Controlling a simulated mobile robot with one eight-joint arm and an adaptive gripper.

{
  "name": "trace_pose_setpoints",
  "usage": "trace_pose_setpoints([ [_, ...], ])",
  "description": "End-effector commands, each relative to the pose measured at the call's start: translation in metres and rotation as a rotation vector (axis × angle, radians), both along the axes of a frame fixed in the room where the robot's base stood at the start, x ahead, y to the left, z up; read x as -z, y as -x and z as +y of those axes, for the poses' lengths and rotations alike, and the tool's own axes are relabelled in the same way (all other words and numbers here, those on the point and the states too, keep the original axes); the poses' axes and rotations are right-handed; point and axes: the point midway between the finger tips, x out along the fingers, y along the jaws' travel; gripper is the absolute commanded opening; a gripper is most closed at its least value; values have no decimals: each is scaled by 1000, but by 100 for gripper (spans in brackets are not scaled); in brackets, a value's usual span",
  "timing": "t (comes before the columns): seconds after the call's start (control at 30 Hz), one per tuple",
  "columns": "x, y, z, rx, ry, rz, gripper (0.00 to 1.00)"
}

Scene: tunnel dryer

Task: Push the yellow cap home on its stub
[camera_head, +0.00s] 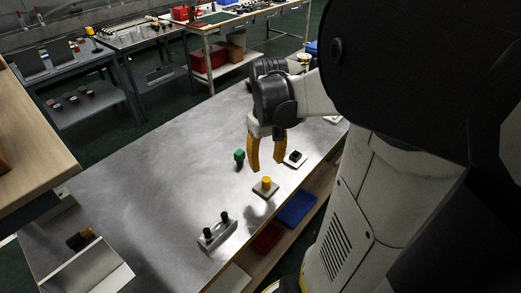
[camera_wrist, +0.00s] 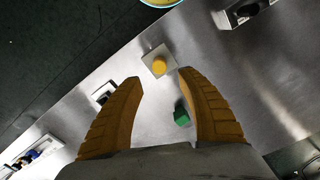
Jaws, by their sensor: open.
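The yellow cap (camera_head: 266,181) sits on a small square plate (camera_head: 262,191) on the metal table, below my gripper in the head view. The stub under the cap is hidden. In the wrist view the cap (camera_wrist: 159,66) shows round from above on its plate (camera_wrist: 152,53), ahead of the fingertips and roughly between their lines. My gripper (camera_head: 266,168) is open and empty, its yellow fingers pointing down above the table, apart from the cap. The same two fingers show spread in the wrist view (camera_wrist: 160,75).
A green piece (camera_head: 239,155) stands left of my gripper. A small plate with a black knob (camera_head: 296,157) lies to the right. A grey block with two black knobs (camera_head: 217,232) is nearer the front edge. Blue (camera_head: 297,208) and red bins (camera_head: 268,237) sit below the edge.

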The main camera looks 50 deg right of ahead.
Motion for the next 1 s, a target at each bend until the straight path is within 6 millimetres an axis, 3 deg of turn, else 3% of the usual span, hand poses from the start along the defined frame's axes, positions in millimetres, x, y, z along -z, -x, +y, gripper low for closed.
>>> trace_pose_setpoints([
  [0.23,-26,0,0,0,0,0,46],
  [0.77,-28,0,0,-1,0,-1,46],
  [0.87,-31,-2,9,-14,11,-17,46],
  [1.0,-41,-11,52,-79,62,-112,46],
])
